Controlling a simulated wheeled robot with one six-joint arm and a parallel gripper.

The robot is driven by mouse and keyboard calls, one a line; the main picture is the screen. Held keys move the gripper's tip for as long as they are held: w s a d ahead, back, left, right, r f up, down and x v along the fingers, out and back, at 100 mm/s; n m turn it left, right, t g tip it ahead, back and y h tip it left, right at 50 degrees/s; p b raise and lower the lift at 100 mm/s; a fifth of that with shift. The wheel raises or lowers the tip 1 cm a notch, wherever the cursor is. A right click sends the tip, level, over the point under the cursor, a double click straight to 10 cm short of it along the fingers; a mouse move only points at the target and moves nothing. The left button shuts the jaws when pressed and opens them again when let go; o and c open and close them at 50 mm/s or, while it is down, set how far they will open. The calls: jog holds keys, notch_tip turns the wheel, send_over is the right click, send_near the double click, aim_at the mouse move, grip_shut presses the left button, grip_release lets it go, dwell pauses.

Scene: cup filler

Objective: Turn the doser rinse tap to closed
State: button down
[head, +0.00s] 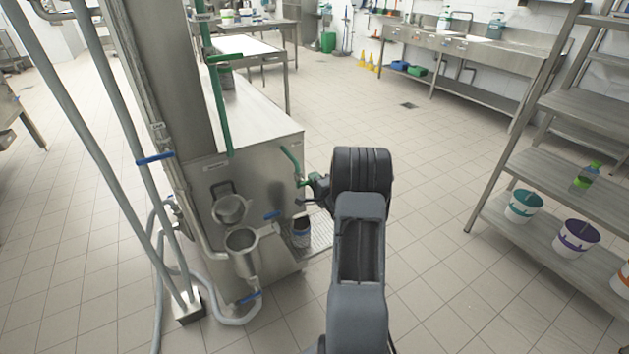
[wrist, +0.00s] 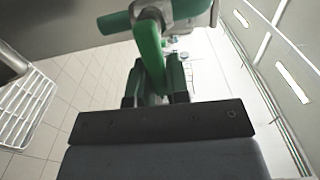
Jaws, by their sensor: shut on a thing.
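The doser rinse tap shows in the wrist view as a green lever (wrist: 149,50) below a grey metal valve body (wrist: 155,12). The lever runs down between my gripper's (wrist: 156,88) two dark fingers, which are shut on it. In the head view my gripper (head: 309,190) is at the right end of the steel machine (head: 256,165), below a green bent pipe (head: 291,158). The dark wrist and arm hide part of the tap there. The lever's exact angle cannot be told from the head view.
A shelf rack (head: 547,172) with buckets is at right. Tiled floor between is clear.

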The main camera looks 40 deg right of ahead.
jog(key=c, duration=1.1)
grip_release()
jog(key=s+a, duration=0.2)
jog(key=s, duration=1.1)
jog(key=shift+s, duration=0.35)
